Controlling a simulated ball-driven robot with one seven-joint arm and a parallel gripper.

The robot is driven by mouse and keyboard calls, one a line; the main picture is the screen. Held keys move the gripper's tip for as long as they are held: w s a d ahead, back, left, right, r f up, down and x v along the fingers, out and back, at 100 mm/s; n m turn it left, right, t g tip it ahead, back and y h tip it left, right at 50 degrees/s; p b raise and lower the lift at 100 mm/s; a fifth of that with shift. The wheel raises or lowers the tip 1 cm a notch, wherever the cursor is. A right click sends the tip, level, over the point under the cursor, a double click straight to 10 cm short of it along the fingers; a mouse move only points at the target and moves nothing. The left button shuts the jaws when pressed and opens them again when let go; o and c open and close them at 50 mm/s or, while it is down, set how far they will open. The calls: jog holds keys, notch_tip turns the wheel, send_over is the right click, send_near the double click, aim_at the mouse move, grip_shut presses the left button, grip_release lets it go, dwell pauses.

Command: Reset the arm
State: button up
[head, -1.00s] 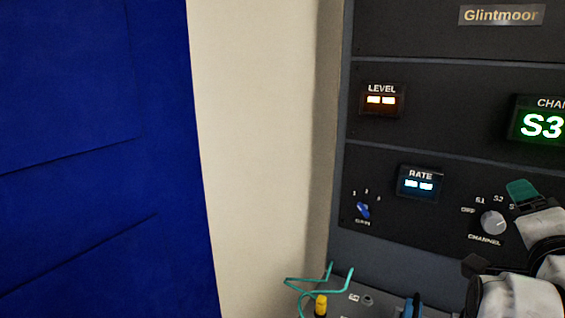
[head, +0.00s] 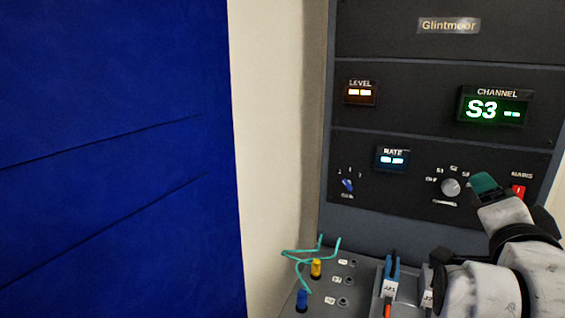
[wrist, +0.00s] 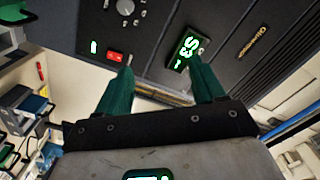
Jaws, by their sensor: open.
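My gripper (head: 485,184) has green fingertips and shows at the lower right of the head view, in front of the dark instrument panel (head: 400,228). In the wrist view my gripper (wrist: 165,72) has its two green fingers spread apart with nothing between them. The grey channel knob (head: 451,187) is just left of the fingertips in the head view, and the knob also shows at the top of the wrist view (wrist: 125,7). The green channel display (head: 481,110) reads S3. I cannot tell whether the fingers touch the panel.
A red switch (head: 518,191) is right of my fingertips. Below, a sloped deck holds a yellow plug (head: 316,267), a blue plug (head: 302,300), teal leads (head: 325,252) and a blue lever (head: 392,272). A blue panel (head: 110,150) fills the left side.

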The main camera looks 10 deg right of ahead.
jog(key=s+a+f+n+g+y+b, duration=0.15)
jog(key=f+n, duration=0.25)
jog(key=f, duration=0.7)
jog(key=s+a+f+n+g+y+b, duration=0.1)
jog(key=s+f+n+g+y, duration=0.2)
jog(key=f, duration=0.7)
jog(key=s+a+f+n+g+y+b, duration=0.15)
jog(key=f+n, duration=0.25)
jog(key=f, duration=0.7)
jog(key=s+a+f+n+g+y, duration=0.2)
jog(key=s+a+f+n+g, duration=0.1)
jog(key=s+f, duration=0.6)
jog(key=s+a+f+n+g+y+b, duration=0.1)
jog(key=s+a+f+n+g, duration=0.2)
jog(key=s+f, duration=0.7)
jog(key=shift+s+a+f+g+y, duration=0.3)
jog(key=shift+s+a+g+y, duration=0.25)
jog(key=shift+g, duration=0.45)
jog(key=shift+w, duration=0.15)
